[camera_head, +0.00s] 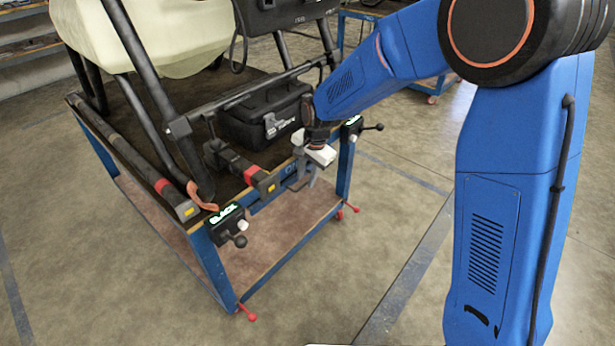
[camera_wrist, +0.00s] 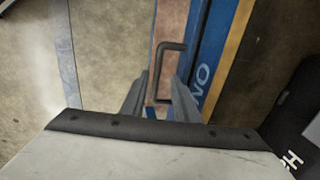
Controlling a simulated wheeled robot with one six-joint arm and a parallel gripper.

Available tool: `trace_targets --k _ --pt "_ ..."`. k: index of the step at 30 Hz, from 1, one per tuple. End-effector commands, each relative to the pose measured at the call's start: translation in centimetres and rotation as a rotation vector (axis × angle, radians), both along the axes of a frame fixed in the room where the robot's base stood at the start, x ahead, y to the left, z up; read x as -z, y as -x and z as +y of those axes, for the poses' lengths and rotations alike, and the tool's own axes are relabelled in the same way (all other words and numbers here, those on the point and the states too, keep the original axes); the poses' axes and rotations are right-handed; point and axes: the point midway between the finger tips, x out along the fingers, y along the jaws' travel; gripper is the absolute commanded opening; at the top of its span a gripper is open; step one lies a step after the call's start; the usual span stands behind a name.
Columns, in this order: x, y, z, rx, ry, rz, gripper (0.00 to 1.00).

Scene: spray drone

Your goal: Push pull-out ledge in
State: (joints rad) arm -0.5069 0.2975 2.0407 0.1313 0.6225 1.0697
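A dark U-shaped handle (camera_wrist: 160,50) stands out from the blue front rail (camera_wrist: 214,50) of the workbench; the rail also shows in the head view (camera_head: 265,196). I cannot tell for certain which part is the pull-out ledge or how far out it stands. My gripper (camera_wrist: 160,80) is open, its two grey fingers on either side of the handle's near part. Whether they touch the handle is unclear. In the head view my gripper (camera_head: 303,184) points down at the front rail, and hides the handle there.
A large drone with a pale tank (camera_head: 150,35) stands on the bench. A black case (camera_head: 265,115) lies behind my gripper. A black clamp with a green-lit label (camera_head: 226,222) sits at the near corner. A brown lower shelf (camera_head: 265,240) lies below. Floor in front is clear.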

Motion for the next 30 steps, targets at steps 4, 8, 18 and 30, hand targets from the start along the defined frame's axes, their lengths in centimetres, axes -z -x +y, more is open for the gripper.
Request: trace_targets --k 4,8,18,30 --pt "-0.1 0.1 -0.1 0.0 0.001 0.001 0.28" --pt "-0.9 0.2 -0.2 0.0 0.0 0.001 0.28" --pt "-7.0 0.9 -1.1 0.0 -0.001 -0.002 0.28" --pt "-14.4 1.8 -2.2 -0.001 -0.001 -0.001 0.28"
